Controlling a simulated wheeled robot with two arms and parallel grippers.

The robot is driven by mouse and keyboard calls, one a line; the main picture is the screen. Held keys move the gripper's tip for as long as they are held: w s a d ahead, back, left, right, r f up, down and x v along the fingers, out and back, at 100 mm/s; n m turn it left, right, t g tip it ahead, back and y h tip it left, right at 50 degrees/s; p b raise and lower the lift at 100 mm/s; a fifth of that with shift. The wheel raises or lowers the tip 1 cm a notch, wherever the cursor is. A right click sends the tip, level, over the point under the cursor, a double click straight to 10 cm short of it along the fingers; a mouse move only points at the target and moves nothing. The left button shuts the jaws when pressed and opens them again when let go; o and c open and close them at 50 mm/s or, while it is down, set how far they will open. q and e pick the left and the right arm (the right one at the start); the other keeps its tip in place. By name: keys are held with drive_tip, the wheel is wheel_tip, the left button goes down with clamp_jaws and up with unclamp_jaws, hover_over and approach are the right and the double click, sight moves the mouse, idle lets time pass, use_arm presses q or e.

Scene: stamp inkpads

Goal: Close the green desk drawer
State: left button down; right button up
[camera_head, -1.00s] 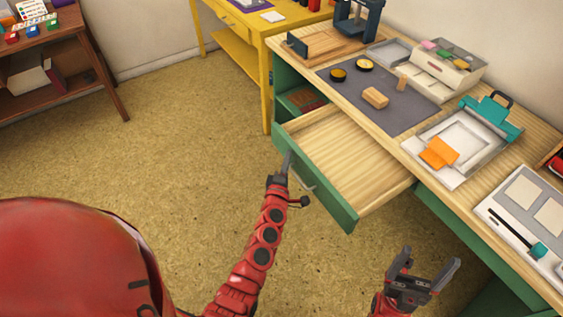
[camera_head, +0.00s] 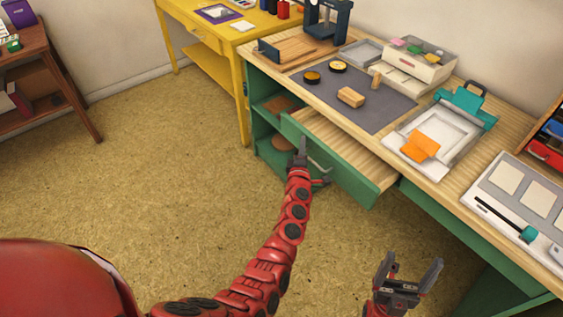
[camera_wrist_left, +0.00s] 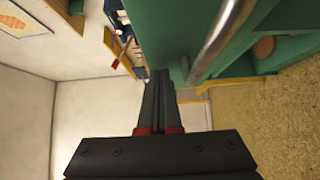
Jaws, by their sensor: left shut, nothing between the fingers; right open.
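The green desk drawer (camera_head: 346,178) is partly open, with a strip of its pale wooden inside (camera_head: 345,147) showing. It has a metal bar handle (camera_head: 318,170), which also shows close up in the left wrist view (camera_wrist_left: 222,38). My left gripper (camera_head: 302,146) is shut and empty, its tips at the drawer's green front, left of the handle. In the left wrist view its fingers (camera_wrist_left: 164,82) reach the green front; whether they touch it I cannot tell for certain. My right gripper (camera_head: 411,266) is open and empty, over the floor in front of the desk, apart from the drawer.
The desk top holds a grey mat (camera_head: 385,108) with a wooden block (camera_head: 350,96) and ink pads, a teal-clamped press (camera_head: 442,130) and a paper trimmer (camera_head: 510,200). A yellow table (camera_head: 215,38) stands behind left. The floor (camera_head: 160,190) in front is clear.

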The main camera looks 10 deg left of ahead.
use_arm(q)
drive_tip(key=w+d+b, duration=0.4)
drive_tip(key=w, duration=0.1)
drive_tip(key=w+d+b, duration=0.2)
drive_tip(key=w, duration=0.1)
drive_tip(key=shift+w+d+f+b, duration=0.15)
drive_tip(key=shift+d+f+b, duration=0.1)
drive_tip(key=shift+b, duration=0.15)
drive_tip(key=shift+w+d+r+b, duration=0.2)
drive_tip(key=shift+w+d+b, duration=0.3)
drive_tip(key=shift+w+b, duration=0.25)
drive_tip(key=shift+r, duration=0.15)
drive_tip(key=shift+d+r, duration=0.1)
drive_tip(key=shift+r, duration=0.1)
